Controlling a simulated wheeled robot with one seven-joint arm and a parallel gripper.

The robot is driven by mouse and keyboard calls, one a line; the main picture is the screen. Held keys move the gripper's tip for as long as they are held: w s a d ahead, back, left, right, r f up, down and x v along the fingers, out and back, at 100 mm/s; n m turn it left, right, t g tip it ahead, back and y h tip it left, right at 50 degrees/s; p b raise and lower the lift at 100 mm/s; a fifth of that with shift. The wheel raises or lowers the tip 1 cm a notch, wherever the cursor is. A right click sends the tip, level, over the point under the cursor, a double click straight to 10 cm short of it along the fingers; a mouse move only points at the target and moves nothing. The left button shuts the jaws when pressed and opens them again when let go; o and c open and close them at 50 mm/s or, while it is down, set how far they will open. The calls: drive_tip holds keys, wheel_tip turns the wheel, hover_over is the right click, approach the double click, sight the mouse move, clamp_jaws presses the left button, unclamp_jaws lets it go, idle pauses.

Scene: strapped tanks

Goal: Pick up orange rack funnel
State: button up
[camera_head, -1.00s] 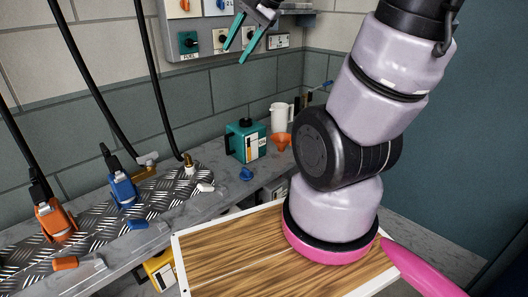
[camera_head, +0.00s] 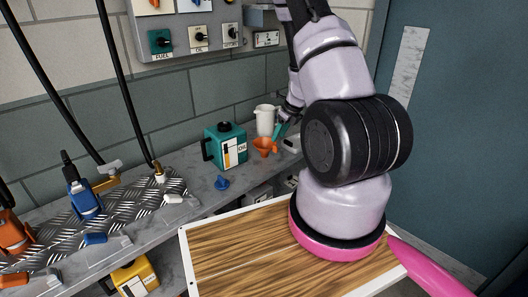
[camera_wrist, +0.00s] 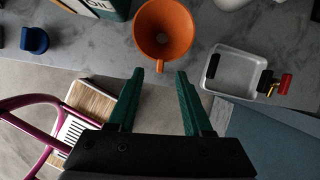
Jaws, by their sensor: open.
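The orange funnel (camera_head: 264,147) stands on the grey counter, just right of the teal oil can (camera_head: 226,147). In the wrist view the orange funnel (camera_wrist: 163,33) shows from above, its wide mouth facing the camera. My gripper (camera_wrist: 160,72) has its two teal fingers spread apart with nothing between them. The funnel lies just beyond the fingertips, centred on the gap. In the head view my gripper (camera_head: 279,134) is beside the funnel's right side, partly hidden by my arm. No rack can be made out around the funnel.
A white jug (camera_head: 264,120) stands behind the funnel. A metal tray (camera_wrist: 236,70) with a red-handled valve (camera_wrist: 284,82) is to its right. The wall panel (camera_head: 186,36) hangs above.

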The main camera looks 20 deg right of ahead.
sight(273, 151)
drive_tip(key=x, duration=1.1)
drive_tip(key=shift+s+d+f, duration=0.25)
drive_tip(key=shift+s+f, duration=0.05)
clamp_jaws()
